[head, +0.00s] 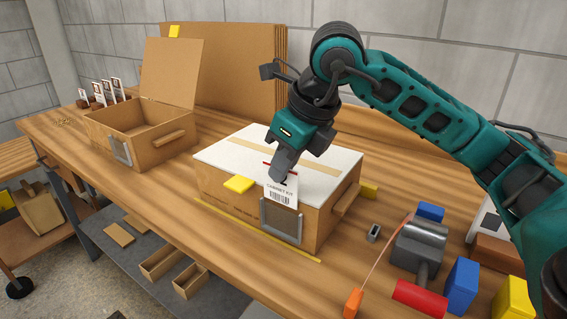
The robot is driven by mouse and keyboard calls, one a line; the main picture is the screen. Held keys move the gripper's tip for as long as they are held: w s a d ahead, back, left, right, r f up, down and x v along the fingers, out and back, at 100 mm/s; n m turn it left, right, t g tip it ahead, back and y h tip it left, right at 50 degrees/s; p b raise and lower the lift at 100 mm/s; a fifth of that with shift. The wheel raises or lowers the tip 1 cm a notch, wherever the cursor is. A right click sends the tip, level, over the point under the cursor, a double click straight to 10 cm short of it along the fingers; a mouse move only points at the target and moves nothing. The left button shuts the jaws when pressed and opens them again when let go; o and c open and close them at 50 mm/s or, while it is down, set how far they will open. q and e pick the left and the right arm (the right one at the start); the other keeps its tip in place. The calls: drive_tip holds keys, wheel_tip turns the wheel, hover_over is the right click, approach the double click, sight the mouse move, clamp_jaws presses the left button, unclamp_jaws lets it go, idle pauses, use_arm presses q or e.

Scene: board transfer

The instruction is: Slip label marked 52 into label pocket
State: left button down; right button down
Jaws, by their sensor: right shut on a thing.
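My right gripper (283,167) is shut on a white label (282,190) with printed text and a barcode. It holds the label hanging down at the front edge of the closed, white-topped box. The number on the label is hidden or too small to read. The label pocket (281,222), a grey metal frame, is on the front face of this box (325,228). The label's lower edge is close above the pocket's top; I cannot tell whether they touch. My left gripper is out of view.
An open cardboard box (150,151) with its own metal frame stands at the left, with several labels in holders (108,88) behind it. A tape dispenser (419,247), a red cylinder (419,298) and blue blocks crowd the right.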

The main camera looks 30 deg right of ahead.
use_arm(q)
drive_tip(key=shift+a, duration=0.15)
